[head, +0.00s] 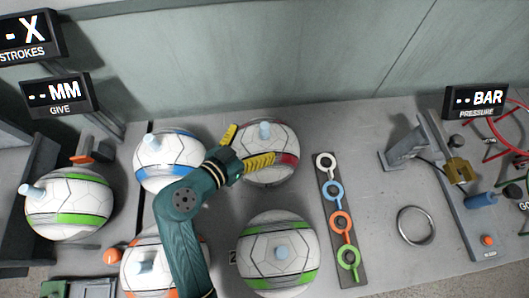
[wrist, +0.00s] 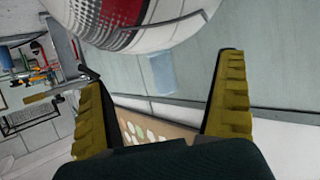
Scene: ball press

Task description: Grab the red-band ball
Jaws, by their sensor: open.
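The red-band ball (head: 284,144) is white with black seam lines and a dark red band. It sits at the back of the table with a pale blue peg (head: 265,130) on its top. My gripper (head: 252,146) is open at the ball's left side. One yellow finger passes across the ball's front and hides part of the band; the other is at its upper left. In the wrist view the ball (wrist: 165,22) fills the top, and the peg (wrist: 160,72) shows between the spread fingers of my gripper (wrist: 160,75). Contact with the ball cannot be told.
A blue-band ball (head: 163,150), an orange-band ball (head: 150,262) and a green-band ball (head: 278,247) stand close by. Another green-band ball (head: 70,205) is at far left. A strip of coloured rings (head: 337,212) lies to the right, then a metal ring (head: 415,226).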

